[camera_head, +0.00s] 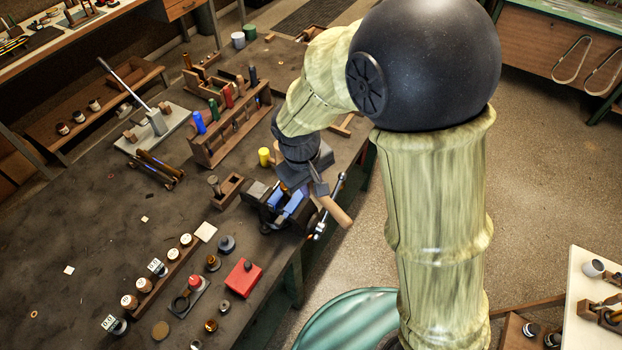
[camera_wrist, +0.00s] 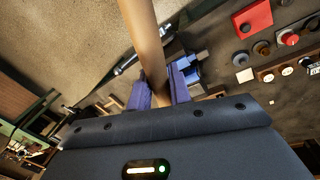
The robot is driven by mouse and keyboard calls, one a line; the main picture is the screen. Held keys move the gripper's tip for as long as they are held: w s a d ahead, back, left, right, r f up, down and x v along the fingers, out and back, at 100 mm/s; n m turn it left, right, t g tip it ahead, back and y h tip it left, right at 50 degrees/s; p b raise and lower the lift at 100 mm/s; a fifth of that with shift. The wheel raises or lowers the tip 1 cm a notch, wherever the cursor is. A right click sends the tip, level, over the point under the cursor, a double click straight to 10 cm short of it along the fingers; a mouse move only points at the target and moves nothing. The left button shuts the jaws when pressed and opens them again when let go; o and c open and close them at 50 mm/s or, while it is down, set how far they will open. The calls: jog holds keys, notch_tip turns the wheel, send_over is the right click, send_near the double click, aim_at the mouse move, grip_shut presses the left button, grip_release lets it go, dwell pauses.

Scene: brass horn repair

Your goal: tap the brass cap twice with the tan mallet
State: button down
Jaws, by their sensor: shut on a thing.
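My gripper (camera_head: 316,188) is over the front edge of the bench, beside the vise. In the wrist view its two blue-violet fingers (camera_wrist: 161,92) are shut on a tan rod, the tan mallet (camera_wrist: 146,40). In the head view the tan mallet (camera_head: 336,212) slants down and right from the fingers, past the bench edge. A separate mallet head cannot be made out. Small brass-coloured parts stand on the bench, one (camera_head: 213,263) near the red block and another (camera_head: 210,325) nearer the front. I cannot tell which is the brass cap.
A dark vise with blue jaws (camera_head: 292,203) is right below my gripper. A wooden rack (camera_head: 210,152) with coloured handles stands behind it. A red block (camera_head: 241,278) and a row of small jars (camera_head: 145,285) are nearer the front. The left middle of the bench is mostly clear.

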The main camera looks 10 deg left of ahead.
jog(key=shift+w+f+b, duration=0.1)
jog(key=shift+f+b, duration=0.1)
jog(key=shift+b, duration=0.15)
jog(key=shift+f+b, duration=2.05)
jog(key=shift+f, duration=0.55)
jog(key=shift+f, duration=0.3)
dwell(0.4)
jog(key=shift+r+p, duration=0.4)
jog(key=shift+p, duration=0.15)
jog(key=shift+f, duration=0.1)
dwell(0.7)
